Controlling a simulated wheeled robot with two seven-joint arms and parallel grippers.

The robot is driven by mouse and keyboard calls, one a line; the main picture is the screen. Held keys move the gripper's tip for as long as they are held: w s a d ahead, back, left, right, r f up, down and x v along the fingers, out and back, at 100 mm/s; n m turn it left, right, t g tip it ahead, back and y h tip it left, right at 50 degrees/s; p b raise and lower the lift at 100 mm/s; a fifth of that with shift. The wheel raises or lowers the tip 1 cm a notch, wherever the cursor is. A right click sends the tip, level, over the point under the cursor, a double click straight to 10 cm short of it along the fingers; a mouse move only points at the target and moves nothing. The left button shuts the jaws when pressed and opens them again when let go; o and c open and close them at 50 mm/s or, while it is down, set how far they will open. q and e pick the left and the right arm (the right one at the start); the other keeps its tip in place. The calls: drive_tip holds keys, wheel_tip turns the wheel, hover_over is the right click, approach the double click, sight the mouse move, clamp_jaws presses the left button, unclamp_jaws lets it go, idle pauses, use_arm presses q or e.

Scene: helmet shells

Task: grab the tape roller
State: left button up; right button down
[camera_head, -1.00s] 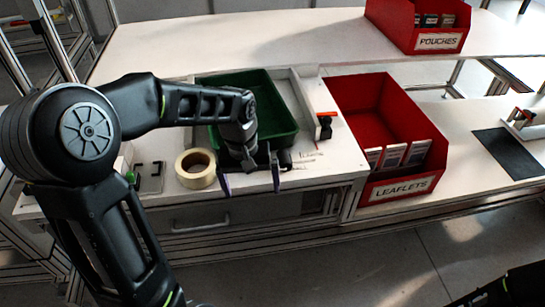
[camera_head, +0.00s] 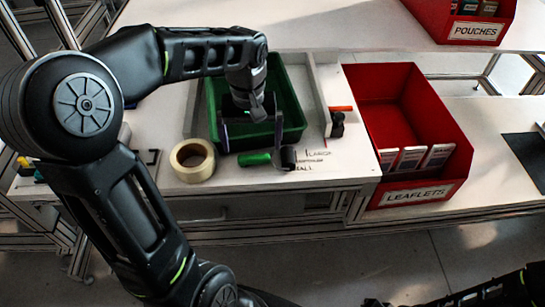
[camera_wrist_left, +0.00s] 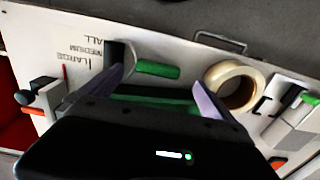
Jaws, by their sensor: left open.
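A roller with a green handle (camera_head: 255,159) and a dark roller head (camera_head: 288,157) lies on the white bench in front of the green tray. Its handle also shows in the left wrist view (camera_wrist_left: 157,69). A cream tape roll (camera_head: 192,160) lies flat to its left, and in the wrist view (camera_wrist_left: 236,85) it is right of the fingers. My left gripper (camera_head: 250,136) is open and empty, above the front part of the tray, behind the green handle. In the wrist view its fingers (camera_wrist_left: 158,80) spread on either side of the handle, apart from it. My right gripper is not in view.
The green tray (camera_head: 296,100) stands on the bench between white dividers. A red LEAFLETS bin (camera_head: 416,192) is at the right, with a red POUCHES bin (camera_head: 474,30) farther back. A small black tool with an orange part (camera_head: 338,122) stands beside the tray. Bench lettering shows nearby.

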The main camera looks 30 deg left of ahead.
sight(254, 156)
use_arm(q)
drive_tip(key=shift+f, duration=0.55)
wheel_tip(254, 156, down, 5)
drive_tip(key=shift+w+f, duration=0.1)
drive_tip(key=shift+w, duration=0.05)
drive_tip(key=shift+c, duration=0.3)
drive_tip(key=c, duration=1.5)
drive_tip(key=shift+o, duration=0.2)
wheel_tip(254, 156, up, 10)
drive_tip(key=shift+d+r, duration=0.1)
idle(0.4)
